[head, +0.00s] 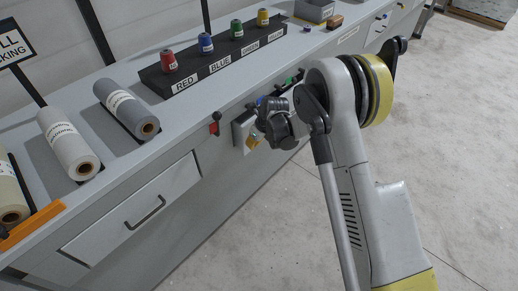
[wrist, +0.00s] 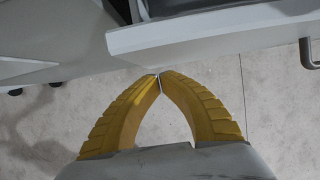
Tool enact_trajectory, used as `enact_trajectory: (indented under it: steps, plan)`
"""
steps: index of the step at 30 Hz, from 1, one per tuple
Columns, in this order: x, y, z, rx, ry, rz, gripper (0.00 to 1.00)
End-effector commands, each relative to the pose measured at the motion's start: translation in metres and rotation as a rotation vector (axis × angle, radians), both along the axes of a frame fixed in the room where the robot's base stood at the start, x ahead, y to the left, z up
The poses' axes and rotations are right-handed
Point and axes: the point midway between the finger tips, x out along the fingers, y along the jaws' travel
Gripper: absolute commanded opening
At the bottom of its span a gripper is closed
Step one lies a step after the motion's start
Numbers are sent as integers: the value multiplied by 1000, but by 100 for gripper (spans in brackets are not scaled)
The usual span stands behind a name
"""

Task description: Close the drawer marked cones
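My gripper (wrist: 160,79) has yellow ribbed fingers whose tips meet, with nothing between them. In the head view the gripper (head: 252,142) is small beside the bench front, partly hidden by my dark wrist. In the wrist view a pale panel (wrist: 205,33), like a drawer front, lies just beyond the fingertips, with a small visible gap. A dark handle (wrist: 308,53) shows at the right. In the head view a grey drawer front (head: 150,190) with a bar handle (head: 146,213) is at lower left. I cannot read a cones mark on any drawer.
The bench top carries grey (head: 128,108) and white (head: 68,143) rolls at left and a black rack (head: 217,60) with coloured spools. A red switch (head: 214,128) and a grey box (head: 243,130) are on the bench front. The concrete floor (head: 460,150) at right is clear.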

Motion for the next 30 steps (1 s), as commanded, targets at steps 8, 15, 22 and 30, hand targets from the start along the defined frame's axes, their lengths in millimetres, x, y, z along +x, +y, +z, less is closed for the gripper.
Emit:
enact_trajectory:
  steps: [8,15,22,30]
  plan:
    - [3,4,1,0,0,-1,0]
    - [6,8,1,0,0,0,0]
    - [21,27,1,1,-1,0,0]
    - [20,26,1,0,0,-1,0]
